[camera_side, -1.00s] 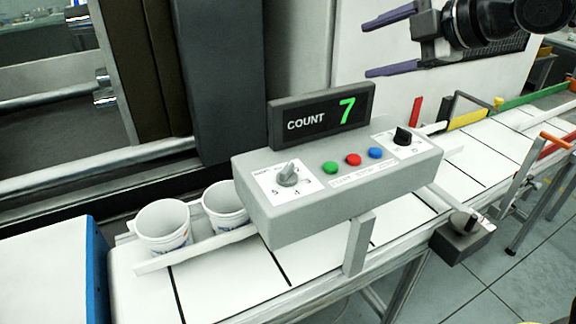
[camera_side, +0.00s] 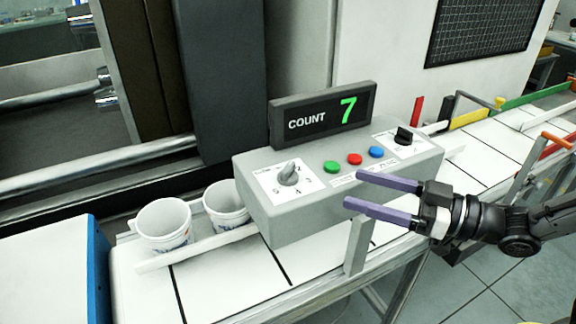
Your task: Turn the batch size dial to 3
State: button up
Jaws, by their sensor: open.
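A grey control box (camera_side: 310,212) stands over the conveyor. On its left top is a grey dial (camera_side: 289,173) on a white number plate; the plate's title is too small to read. A black dial (camera_side: 403,136) sits on another white plate at the right end. Green (camera_side: 331,167), red (camera_side: 355,159) and blue (camera_side: 376,152) buttons lie between them. A display (camera_side: 322,115) behind reads COUNT 7. My gripper (camera_side: 369,193) is open and empty, its two purple fingers pointing left in front of the box's right part. It appears apart from both dials.
Two white cups (camera_side: 164,225) stand on the conveyor (camera_side: 225,288) left of the box. A support post (camera_side: 357,243) stands below the box near my fingers. A blue-sided unit (camera_side: 99,272) is at the lower left. The space above the box is clear.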

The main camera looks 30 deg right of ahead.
aim_at(291, 168)
jog(key=x, duration=1.3)
jog(key=shift+w+a+r, duration=0.1)
jog(key=shift+w+a, duration=0.05)
jog(key=shift+w, duration=0.2)
grip_shut()
